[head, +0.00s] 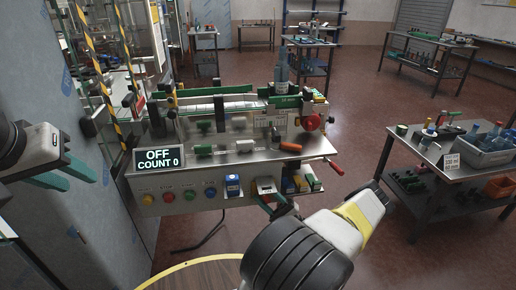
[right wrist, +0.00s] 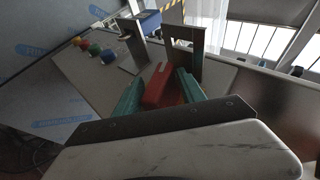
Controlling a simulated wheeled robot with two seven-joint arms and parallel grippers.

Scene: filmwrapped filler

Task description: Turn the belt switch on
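The belt machine's display (head: 158,159) reads "OFF" and "COUNT 0". On the front panel below, a switch in a metal guard (head: 266,187) sits right of a blue-and-white box (head: 233,186). My right gripper (head: 280,207) is at this switch, partly hidden by my forearm in the head view. In the right wrist view, a red switch lever (right wrist: 160,86) lies between the green fingers of my right gripper (right wrist: 161,92), near the guard (right wrist: 187,42). The fingers are apart; I cannot tell whether they touch the lever. My left gripper (head: 72,172) is open and empty at the far left.
Yellow, red, green and blue buttons (head: 190,194) line the panel left of the switch. A red-handled crank (head: 334,167) sticks out at the machine's right. A round wooden surface (head: 200,274) is in front.

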